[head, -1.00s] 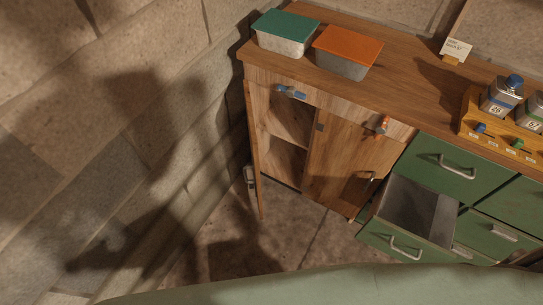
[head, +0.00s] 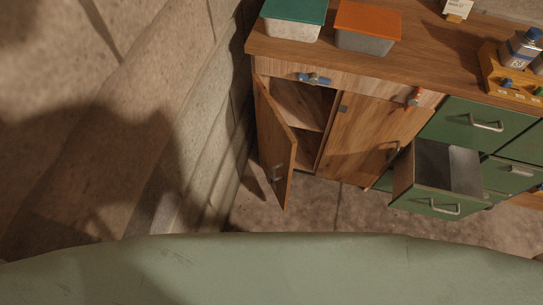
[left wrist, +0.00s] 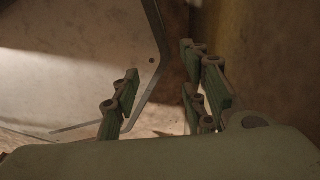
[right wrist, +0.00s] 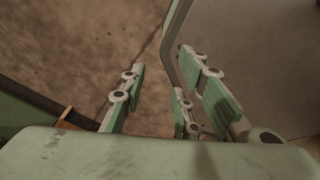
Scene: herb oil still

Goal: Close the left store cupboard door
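The left store cupboard door (head: 275,145) is a brown wooden door at the cabinet's left end in the head view. It stands ajar, swung outward from its left side, with a small handle (head: 278,173) on its outer face. The dark cupboard interior (head: 301,105) and a shelf show beside it. A blue latch (head: 314,79) sits above the opening. My left gripper (left wrist: 158,100) is open and empty in the left wrist view. My right gripper (right wrist: 165,92) is open and empty in the right wrist view. Neither gripper shows in the head view, and neither touches the door.
The right cupboard door (head: 365,140) is closed under a red-orange latch (head: 414,97). An open green drawer (head: 430,203) juts out to its right. Boxes with green (head: 295,10) and orange (head: 367,20) lids stand on the worktop. A stone wall (head: 190,110) rises close on the left.

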